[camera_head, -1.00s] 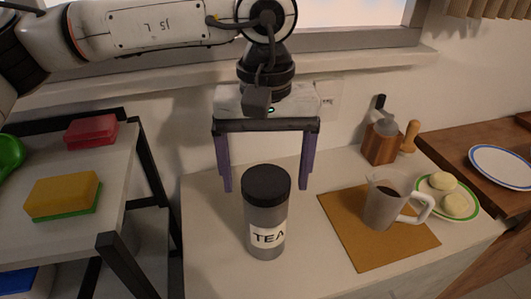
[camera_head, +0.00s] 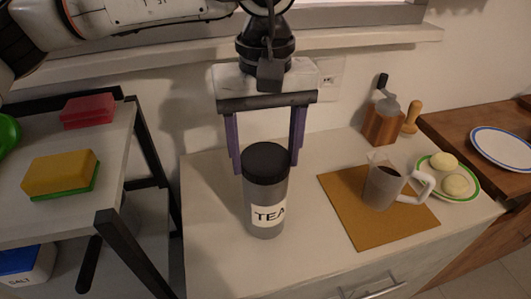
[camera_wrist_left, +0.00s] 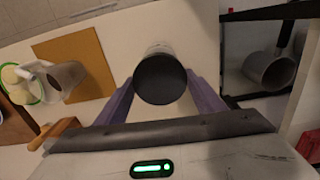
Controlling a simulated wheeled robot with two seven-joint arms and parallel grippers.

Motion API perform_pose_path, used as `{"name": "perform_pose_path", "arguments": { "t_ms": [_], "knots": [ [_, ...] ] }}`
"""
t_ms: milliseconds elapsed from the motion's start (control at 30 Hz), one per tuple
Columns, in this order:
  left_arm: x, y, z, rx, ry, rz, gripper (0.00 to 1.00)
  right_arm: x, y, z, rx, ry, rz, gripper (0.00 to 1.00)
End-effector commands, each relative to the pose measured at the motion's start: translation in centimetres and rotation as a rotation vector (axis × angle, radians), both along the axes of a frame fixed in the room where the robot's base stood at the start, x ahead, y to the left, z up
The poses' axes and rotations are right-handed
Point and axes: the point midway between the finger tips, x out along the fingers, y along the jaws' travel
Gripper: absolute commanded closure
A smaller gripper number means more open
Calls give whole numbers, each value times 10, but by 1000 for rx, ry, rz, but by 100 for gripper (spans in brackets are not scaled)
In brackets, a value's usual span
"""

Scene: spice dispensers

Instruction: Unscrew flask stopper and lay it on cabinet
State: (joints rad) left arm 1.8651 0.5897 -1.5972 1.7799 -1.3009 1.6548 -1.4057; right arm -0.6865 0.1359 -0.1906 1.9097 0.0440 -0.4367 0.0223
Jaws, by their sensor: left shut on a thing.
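The flask (camera_head: 266,192) is a grey cylinder with a white "TEA" label, standing upright on the white cabinet top (camera_head: 210,215). Its black stopper (camera_head: 267,160) sits on top of the flask. My left gripper (camera_head: 266,160) comes down from above and behind, with its two purple fingers on either side of the stopper, shut on it. In the left wrist view the round black stopper (camera_wrist_left: 160,79) lies between the two fingertips (camera_wrist_left: 160,82). My right gripper is not in view.
A brown mat (camera_head: 375,225) with a cup of dark drink (camera_head: 382,188) lies right of the flask. Behind are a wooden grinder holder (camera_head: 382,126) and a plate of buns (camera_head: 450,180). A shelf with sponges (camera_head: 60,174) stands left. Cabinet top around the flask is clear.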

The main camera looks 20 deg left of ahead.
Motion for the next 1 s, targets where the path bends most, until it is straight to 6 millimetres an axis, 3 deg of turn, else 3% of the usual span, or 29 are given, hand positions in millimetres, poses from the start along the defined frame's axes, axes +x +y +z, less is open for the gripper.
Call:
{"name": "perform_pose_path", "arguments": {
  "t_ms": [400,833,1000],
  "knots": [
    [0,0,0,-3,-3,565,61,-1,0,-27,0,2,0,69],
    [0,0,2,-3,-3,652,61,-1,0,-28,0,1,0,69],
    [0,0,0,-3,-3,843,61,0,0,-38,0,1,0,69]
  ]
}}
